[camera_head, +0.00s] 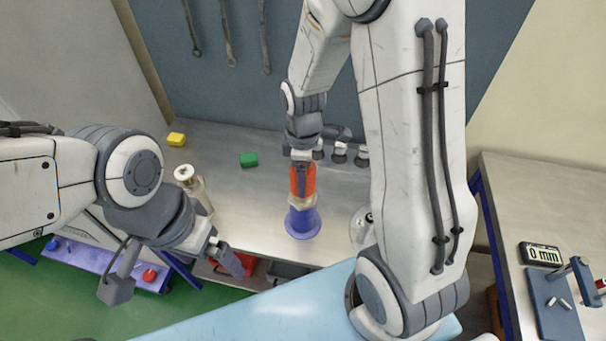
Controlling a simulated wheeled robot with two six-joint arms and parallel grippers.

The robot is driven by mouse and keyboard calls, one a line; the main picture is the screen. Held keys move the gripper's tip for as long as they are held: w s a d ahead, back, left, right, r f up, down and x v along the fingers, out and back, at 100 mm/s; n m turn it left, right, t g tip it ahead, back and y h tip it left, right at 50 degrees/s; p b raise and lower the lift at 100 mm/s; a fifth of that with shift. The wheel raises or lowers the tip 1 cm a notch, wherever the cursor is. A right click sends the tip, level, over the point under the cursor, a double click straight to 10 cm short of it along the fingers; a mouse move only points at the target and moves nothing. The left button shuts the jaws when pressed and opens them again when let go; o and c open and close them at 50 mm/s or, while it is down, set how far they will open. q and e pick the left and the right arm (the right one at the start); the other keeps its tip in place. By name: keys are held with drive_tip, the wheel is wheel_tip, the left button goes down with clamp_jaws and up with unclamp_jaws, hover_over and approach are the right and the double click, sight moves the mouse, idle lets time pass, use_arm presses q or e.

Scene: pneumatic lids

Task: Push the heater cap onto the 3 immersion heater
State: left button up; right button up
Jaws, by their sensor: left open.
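An orange-red cylinder (303,182) stands upright on the bench, above a pale collar and a blue-purple flared base (302,222). I cannot tell which part is the heater cap and which the immersion heater. My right gripper (302,157) points down at the top of the orange cylinder. It appears to touch it, but its fingers are too small and overlapped to tell whether they are shut. My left gripper (176,277) is open and empty, in front of the bench's front edge, left of and nearer than the cylinder, its fingers wide apart.
A clear vessel with a pale top (184,174) stands behind my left wrist. Another clear vessel (359,229) is partly hidden by my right arm. Green (249,160) and yellow (176,139) blocks lie farther back. Several dark-and-white fittings (340,154) stand at the back. A side table (520,195) is right.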

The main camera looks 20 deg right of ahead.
drive_tip(key=shift+f+b, duration=1.2)
drive_tip(key=shift+f, duration=0.45)
drive_tip(key=o, duration=1.3)
drive_tip(key=shift+r, duration=0.1)
wheel_tip(320, 180, up, 7)
drive_tip(key=p, duration=0.6)
drive_tip(key=shift+p, duration=0.3)
